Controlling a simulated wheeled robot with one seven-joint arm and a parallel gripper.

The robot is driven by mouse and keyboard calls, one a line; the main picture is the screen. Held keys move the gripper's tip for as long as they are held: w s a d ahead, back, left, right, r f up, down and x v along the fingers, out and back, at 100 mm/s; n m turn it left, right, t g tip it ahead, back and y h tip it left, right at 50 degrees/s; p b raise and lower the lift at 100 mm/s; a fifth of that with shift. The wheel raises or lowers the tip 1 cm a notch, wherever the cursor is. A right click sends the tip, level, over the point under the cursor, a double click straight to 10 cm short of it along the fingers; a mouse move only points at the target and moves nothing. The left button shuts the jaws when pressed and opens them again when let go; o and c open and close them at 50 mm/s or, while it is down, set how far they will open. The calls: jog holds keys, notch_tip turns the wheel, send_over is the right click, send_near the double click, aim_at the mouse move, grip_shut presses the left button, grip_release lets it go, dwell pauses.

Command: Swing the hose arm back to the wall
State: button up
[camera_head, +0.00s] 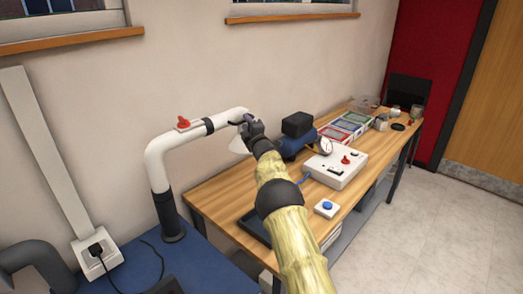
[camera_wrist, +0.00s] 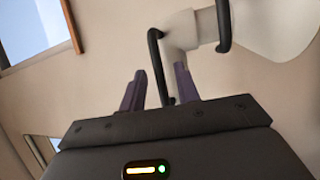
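The white hose arm (camera_head: 160,150) rises from a black sleeve at the left, bends, and reaches right over the workbench's back left part. A white hood (camera_head: 240,144) hangs at its end, partly hidden by my gripper. My gripper (camera_head: 246,121) is at this end of the hose arm. In the wrist view my gripper (camera_wrist: 158,90) has its two purple-grey fingers apart. A thin black handle (camera_wrist: 157,62) on the hose arm (camera_wrist: 268,25) reaches down between the fingertips, with gaps showing. I cannot tell if a finger touches it.
The wooden workbench (camera_head: 225,205) stands along the wall, with a blue machine (camera_head: 291,146), a white control box (camera_head: 336,165) and a blue-button box (camera_head: 326,208). A wall socket (camera_head: 97,250) with a cable is at left. Floor at right is clear.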

jog(key=b+v, duration=0.5)
jog(key=v, duration=1)
jog(key=shift+s, duration=0.3)
jog(key=s+d+f+m+g+h+p, duration=0.1)
jog(key=s+d+f+m+g+h, duration=0.2)
jog(key=s+d+m+h, duration=0.25)
jog(key=s+d+f+m+g+h+p, duration=0.1)
jog(key=s+d+f+m+g+h, duration=0.2)
jog(key=s+m, duration=0.45)
jog(key=s+f+m+g+y+p, duration=0.1)
jog(key=s+m+g, duration=0.3)
jog(key=s, duration=1)
jog(key=s+f+m+g+y+p, duration=0.1)
jog(key=s+f+m+g, duration=0.2)
jog(key=s, duration=1.2)
jog(key=g, duration=0.3)
jog(key=shift+a+f+m, duration=0.35)
jog(key=shift+f+m, duration=0.05)
